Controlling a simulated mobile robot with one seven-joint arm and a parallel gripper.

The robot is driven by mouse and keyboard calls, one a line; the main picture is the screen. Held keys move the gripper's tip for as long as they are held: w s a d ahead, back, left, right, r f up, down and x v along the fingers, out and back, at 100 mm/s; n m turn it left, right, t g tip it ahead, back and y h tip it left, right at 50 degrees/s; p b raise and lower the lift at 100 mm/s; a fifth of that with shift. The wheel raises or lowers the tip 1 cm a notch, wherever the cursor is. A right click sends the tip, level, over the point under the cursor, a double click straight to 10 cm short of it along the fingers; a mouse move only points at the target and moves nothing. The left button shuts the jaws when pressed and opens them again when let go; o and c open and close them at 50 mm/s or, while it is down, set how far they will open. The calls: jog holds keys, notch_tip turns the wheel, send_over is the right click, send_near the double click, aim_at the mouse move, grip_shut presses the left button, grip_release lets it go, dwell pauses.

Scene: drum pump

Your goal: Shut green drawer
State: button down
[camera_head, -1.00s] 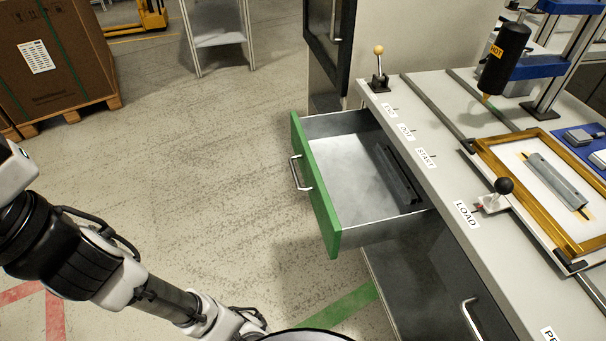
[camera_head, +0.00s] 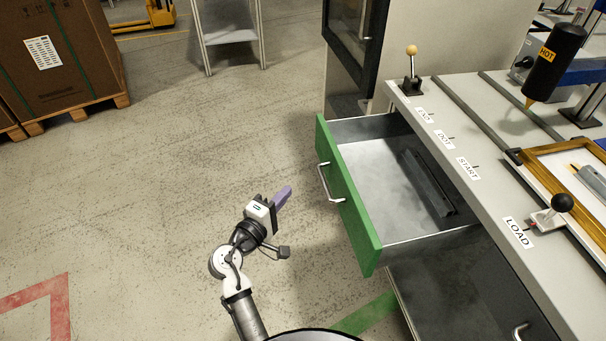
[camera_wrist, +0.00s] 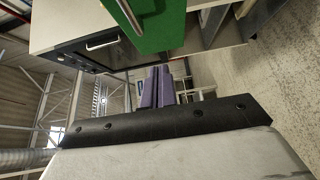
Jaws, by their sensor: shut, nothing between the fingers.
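The green drawer (camera_head: 348,200) is pulled out of the grey bench, its green front facing left in the head view. A silver bar handle (camera_head: 326,182) is on its front. A long dark grey block (camera_head: 428,183) lies inside on the drawer floor. My gripper (camera_head: 284,196) is in front of the drawer, to the left of the handle and apart from it. Its purple fingers are shut and empty. In the wrist view the purple fingers (camera_wrist: 158,88) are together, with the green front (camera_wrist: 158,22) and handle (camera_wrist: 103,43) above them.
The bench top bears a black-knobbed lever (camera_head: 552,212) marked LOAD, a lever with a tan knob (camera_head: 411,70), and a black HOT cylinder (camera_head: 553,62). A boxed pallet (camera_head: 62,62) and a grey rack (camera_head: 230,36) stand behind. The floor left of the drawer is clear.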

jog(key=p, duration=0.2)
send_near(326, 159)
jog(key=w, duration=0.4)
jog(key=shift+w+d+p, duration=0.25)
jog(key=shift+d+p, duration=0.1)
jog(key=shift+d, duration=0.35)
jog(key=shift+w+d+p, duration=0.25)
jog(key=shift+d+p, duration=0.05)
jog(key=shift+d, duration=0.4)
jog(key=w+d+p, duration=0.1)
jog(key=w+d, duration=0.1)
jog(key=d, duration=0.5)
jog(key=w+d+p, duration=0.1)
jog(key=w+d, duration=0.2)
jog(key=d, duration=0.5)
jog(key=w+d+p, duration=0.2)
jog(key=d, duration=0.5)
jog(key=shift+w+d, duration=0.15)
jog(key=shift+d, duration=0.1)
jog(key=shift+d+r, duration=0.15)
jog(key=shift+d, duration=0.05)
